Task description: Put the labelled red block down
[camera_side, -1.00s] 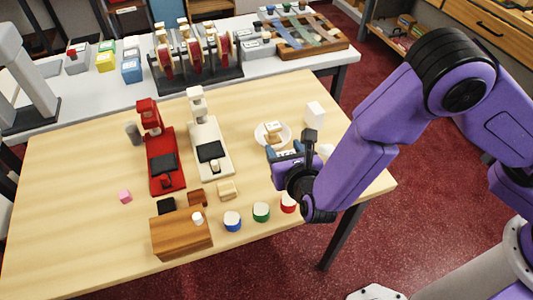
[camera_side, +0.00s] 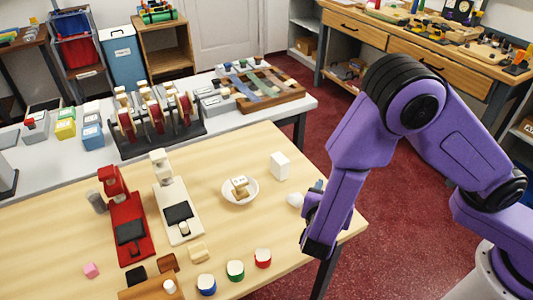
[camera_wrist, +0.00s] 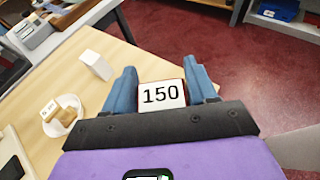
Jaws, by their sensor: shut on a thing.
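In the wrist view, the red block (camera_wrist: 162,95) has a white face marked "150" and thin red edges. It sits between the two blue fingers of my gripper (camera_wrist: 162,86), which is shut on it. Below it, the wrist view shows the red floor and the table's edge to the left. In the side view, only a bit of blue finger of my gripper (camera_side: 318,185) shows at the right end of the table.
A white dish (camera_side: 228,192) holds beige pieces, one labelled. Red (camera_side: 124,220) and cream (camera_side: 175,205) devices stand left. Blue, green and red round pots line the front.

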